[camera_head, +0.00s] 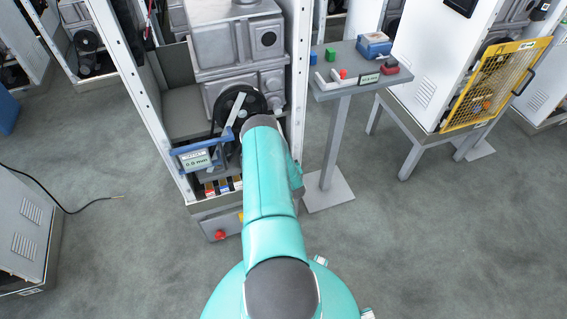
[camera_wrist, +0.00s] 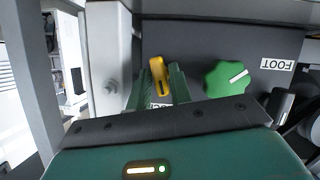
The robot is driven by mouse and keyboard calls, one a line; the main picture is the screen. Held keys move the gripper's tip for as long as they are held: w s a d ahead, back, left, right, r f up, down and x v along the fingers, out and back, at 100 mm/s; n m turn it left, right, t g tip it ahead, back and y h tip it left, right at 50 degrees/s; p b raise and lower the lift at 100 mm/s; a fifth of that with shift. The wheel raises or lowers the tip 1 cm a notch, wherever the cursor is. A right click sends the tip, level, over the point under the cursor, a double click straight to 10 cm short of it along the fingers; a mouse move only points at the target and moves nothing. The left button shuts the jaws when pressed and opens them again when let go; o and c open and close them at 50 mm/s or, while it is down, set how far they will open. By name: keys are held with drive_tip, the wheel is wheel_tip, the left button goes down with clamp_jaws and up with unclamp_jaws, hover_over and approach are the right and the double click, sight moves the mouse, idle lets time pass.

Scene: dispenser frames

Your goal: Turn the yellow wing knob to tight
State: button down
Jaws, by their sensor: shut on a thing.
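The yellow wing knob (camera_wrist: 157,73) shows in the wrist view on a dark panel, left of a green lobed knob. It has a dark line along its face and stands nearly upright, leaning slightly. My gripper (camera_wrist: 164,82) has its two green fingers on either side of the yellow knob, shut on its lower part. The fingers hide part of the knob's base and most of the label below it. In the head view my teal arm covers this place, and neither the knob nor the fingertips can be seen there.
The green knob (camera_wrist: 227,78) with a white pointer line sits close at the right, beside a FOOT label (camera_wrist: 277,64). A pale upright post (camera_wrist: 108,60) stands close at the left. A side table (camera_head: 345,80) holds small items right of the machine frame.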

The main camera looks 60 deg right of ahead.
drive_tip(key=shift+m+t+y, duration=0.5)
drive_tip(key=shift+m, duration=0.4)
drive_tip(key=c, duration=1.4)
unclamp_jaws()
drive_tip(key=shift+c, duration=0.2)
drive_tip(key=shift+s, duration=0.15)
drive_tip(key=v, duration=1.3)
drive_tip(key=shift+s+a+r, duration=0.2)
